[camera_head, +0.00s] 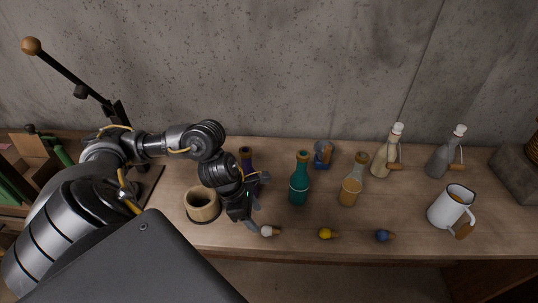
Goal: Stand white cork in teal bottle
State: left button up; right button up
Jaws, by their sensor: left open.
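The teal bottle (300,182) stands upright on the wooden table, with its neck empty at the top. The white cork (268,231) lies on its side near the table's front edge, left of and in front of the teal bottle. My left gripper (252,225) is open just left of the white cork, with its fingers low and close to it. I cannot tell whether a finger touches the cork. My right gripper is not in view.
A purple bottle (246,158) stands partly behind my left arm, beside a wooden cup (202,205). A yellow bottle (351,186) and blue cup (323,154) stand near the teal bottle. Yellow (325,233) and blue (383,236) corks lie along the front edge. A white mug (449,207) stands right.

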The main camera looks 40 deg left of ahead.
aim_at(265, 228)
pick_arm(q)
jog(key=shift+x, duration=1.85)
jog(key=x, duration=0.1)
jog(key=p+x, duration=0.1)
jog(key=x, duration=0.2)
jog(key=shift+w+a+f+p, duration=0.1)
jog(key=shift+w+a+p, duration=0.1)
jog(key=shift+a+p, duration=0.15)
jog(key=shift+w+d+f, duration=0.15)
jog(key=shift+f, duration=0.35)
jog(key=c, duration=1)
jog(key=shift+c, duration=0.2)
